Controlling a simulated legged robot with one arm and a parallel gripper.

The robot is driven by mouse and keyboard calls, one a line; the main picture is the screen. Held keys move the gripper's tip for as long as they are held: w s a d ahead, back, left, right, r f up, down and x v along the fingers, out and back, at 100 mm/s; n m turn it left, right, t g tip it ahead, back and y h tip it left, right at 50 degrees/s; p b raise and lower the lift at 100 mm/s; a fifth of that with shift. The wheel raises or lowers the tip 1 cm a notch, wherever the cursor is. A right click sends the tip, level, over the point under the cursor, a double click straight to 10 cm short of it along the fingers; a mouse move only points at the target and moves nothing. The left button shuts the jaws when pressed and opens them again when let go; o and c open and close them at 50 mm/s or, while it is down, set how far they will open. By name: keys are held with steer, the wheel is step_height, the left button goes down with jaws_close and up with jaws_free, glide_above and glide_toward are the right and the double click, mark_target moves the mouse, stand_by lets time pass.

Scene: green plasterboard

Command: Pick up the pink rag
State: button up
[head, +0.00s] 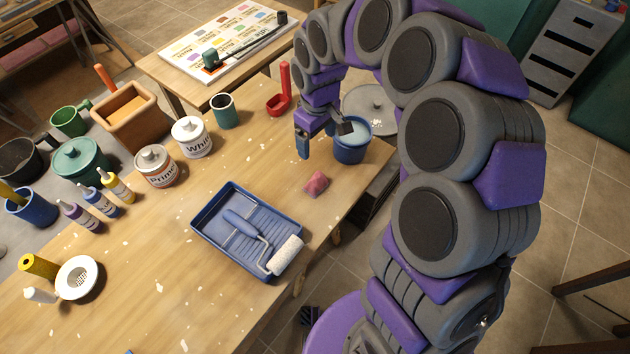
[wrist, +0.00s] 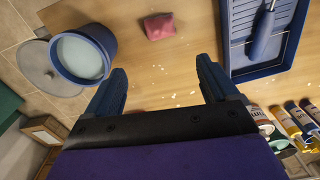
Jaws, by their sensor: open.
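The pink rag (head: 316,183) is a small crumpled lump on the wooden table, between the blue paint tray and the blue bucket. It also shows in the wrist view (wrist: 160,27), at the top centre, beyond my fingertips and apart from them. My gripper (head: 325,142) is above the table, beside the blue bucket and farther back than the rag. In the wrist view my gripper (wrist: 163,82) has its two blue fingers spread wide with nothing between them.
The blue bucket (head: 351,152) of pale liquid stands near the table's right edge. The blue paint tray (head: 205,222) with a roller lies left of the rag. A red ladle-like item (head: 284,85), a green cup (head: 223,111) and paint cans stand farther back. Bare wood surrounds the rag.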

steer(key=b, duration=0.3)
glide_toward(316, 176)
step_height(316, 176, down, 5)
steer(key=shift+f, duration=0.1)
steer(key=shift+a+f+b, duration=0.1)
steer(key=shift+f+b, duration=0.65)
steer(key=shift+f, duration=1.95)
steer(key=shift+c, duration=0.4)
steer(key=c, duration=1.1)
steer(key=shift+r, duration=0.15)
